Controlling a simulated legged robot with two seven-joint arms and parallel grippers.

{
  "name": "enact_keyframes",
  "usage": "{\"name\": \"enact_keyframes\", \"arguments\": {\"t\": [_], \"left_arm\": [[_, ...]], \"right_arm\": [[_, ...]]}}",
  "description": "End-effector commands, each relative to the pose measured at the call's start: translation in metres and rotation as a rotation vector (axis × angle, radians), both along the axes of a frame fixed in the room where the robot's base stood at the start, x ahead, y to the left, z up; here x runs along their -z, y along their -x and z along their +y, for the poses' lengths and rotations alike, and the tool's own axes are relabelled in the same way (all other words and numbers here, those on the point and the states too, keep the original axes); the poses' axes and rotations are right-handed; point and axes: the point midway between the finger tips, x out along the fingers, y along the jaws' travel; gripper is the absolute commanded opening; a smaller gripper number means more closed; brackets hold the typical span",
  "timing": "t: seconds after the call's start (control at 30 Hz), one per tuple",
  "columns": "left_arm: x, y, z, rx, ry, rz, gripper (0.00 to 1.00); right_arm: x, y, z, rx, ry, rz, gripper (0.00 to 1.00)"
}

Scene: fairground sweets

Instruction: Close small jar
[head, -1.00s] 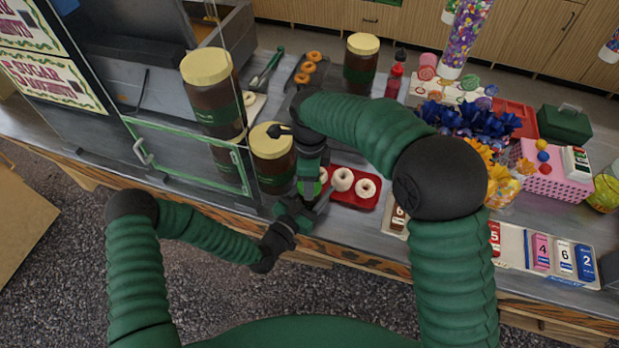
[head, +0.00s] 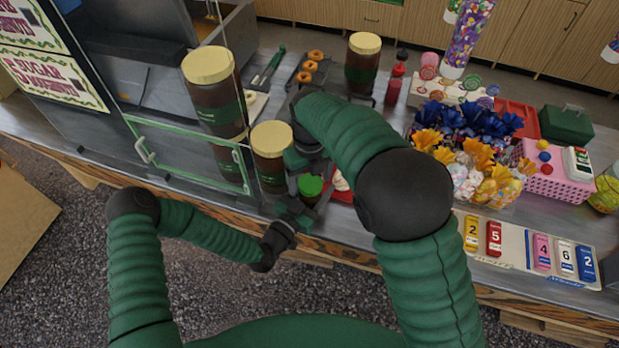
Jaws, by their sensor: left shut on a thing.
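The small jar (head: 309,197) has a green lid (head: 311,184) on its top and is near the front edge of the counter. My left gripper (head: 297,211) is shut on the small jar from the front left. My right gripper (head: 309,178) comes down from behind, with its fingers apart on either side of the lid. Whether a finger touches the lid, or the lid is fully seated, I cannot tell.
Large brown jars with cream lids (head: 271,138) stand left of and behind my grippers. A glass case with a green-edged door (head: 190,155) is at left. The red donut tray (head: 341,190) is partly hidden by my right arm. Flowers and wrapped sweets (head: 480,180) fill the right.

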Motion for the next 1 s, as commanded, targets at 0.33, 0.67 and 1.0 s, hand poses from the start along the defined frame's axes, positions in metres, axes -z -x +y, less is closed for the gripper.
{"name": "enact_keyframes", "arguments": {"t": [0.33,0.67,1.0], "left_arm": [[0.000,0.000,0.000,0.001,0.000,0.001,0.00],[0.000,0.000,0.000,0.001,0.001,0.002,0.00],[0.000,0.000,0.000,0.000,0.000,0.001,0.00]], "right_arm": [[-0.022,-0.001,0.000,-0.001,0.000,-0.004,0.76],[-0.045,0.000,-0.001,0.000,0.001,0.000,0.76],[-0.038,0.002,-0.007,-0.199,0.007,0.025,0.75]]}}
